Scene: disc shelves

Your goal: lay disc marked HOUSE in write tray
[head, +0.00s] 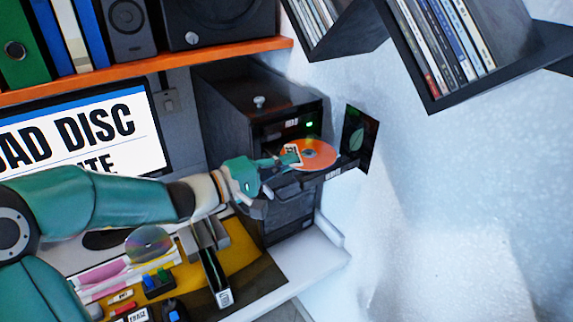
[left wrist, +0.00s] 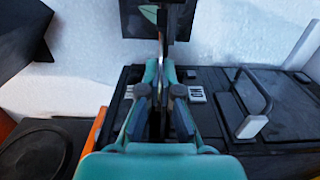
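An orange disc (head: 318,154) lies roughly flat over the open tray (head: 345,168) on the front of a black drive tower (head: 250,95). I cannot read any word on the disc. My left gripper (head: 291,161) reaches in from the left, its fingers at the disc's near left edge. In the left wrist view its fingertips (left wrist: 163,66) come together on a thin edge that looks like the disc seen edge-on. I cannot tell whether the disc touches the tray. A small pale label shows on the tray front. My right gripper is not in view.
A screen (head: 75,135) stands at the left under an orange shelf (head: 150,68). A silvery disc (head: 148,243) stands among desk items at lower left. Slanted wall racks (head: 475,88) hold cases at upper right. A dark leaf picture (head: 361,140) is just right of the tray.

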